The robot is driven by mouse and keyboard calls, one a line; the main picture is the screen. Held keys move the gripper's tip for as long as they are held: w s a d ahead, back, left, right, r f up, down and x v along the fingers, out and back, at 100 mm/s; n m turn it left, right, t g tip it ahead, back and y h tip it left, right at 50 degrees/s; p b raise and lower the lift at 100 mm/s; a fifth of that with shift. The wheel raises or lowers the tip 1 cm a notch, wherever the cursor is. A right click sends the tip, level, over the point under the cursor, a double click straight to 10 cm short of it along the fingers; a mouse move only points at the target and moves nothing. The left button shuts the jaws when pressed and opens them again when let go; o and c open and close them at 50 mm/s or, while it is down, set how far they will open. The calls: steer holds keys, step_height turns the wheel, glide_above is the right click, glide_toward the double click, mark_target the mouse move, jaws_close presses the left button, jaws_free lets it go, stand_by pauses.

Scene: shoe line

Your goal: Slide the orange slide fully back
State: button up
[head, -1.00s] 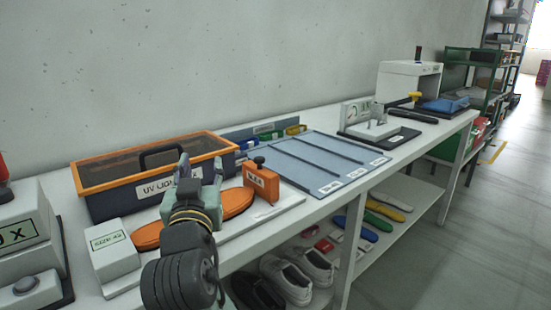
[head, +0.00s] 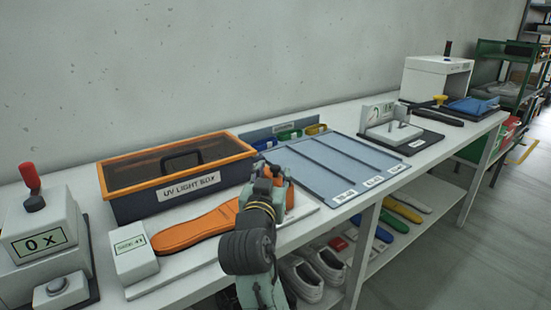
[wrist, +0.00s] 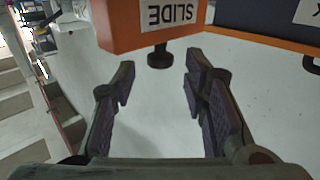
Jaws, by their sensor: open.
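The orange slide (wrist: 150,28) shows in the wrist view as a block at the top, with an upside-down SLIDE label and a dark round knob (wrist: 160,56) on its near end. My gripper (wrist: 158,82) is open and empty, its two fingers spread to either side just short of the knob. In the head view my gripper (head: 270,178) is at the right end of the white gauge base and hides most or all of the slide. An orange sole (head: 195,232) lies flat on that base, beside the white SIZE block (head: 134,252).
The UV light box (head: 180,178) stands behind the base. A blue-grey marked board (head: 330,165) lies to the right. A counter box with a red lever (head: 40,228) stands at the left. The white bench's front edge runs just below my arm.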

mark_target(274, 169)
steer(key=shift+w+d+p, duration=0.15)
steer(key=shift+w, duration=0.85)
steer(key=shift+w+d+p, duration=0.15)
steer(key=shift+w, duration=0.8)
steer(key=shift+c, duration=0.2)
jaws_close()
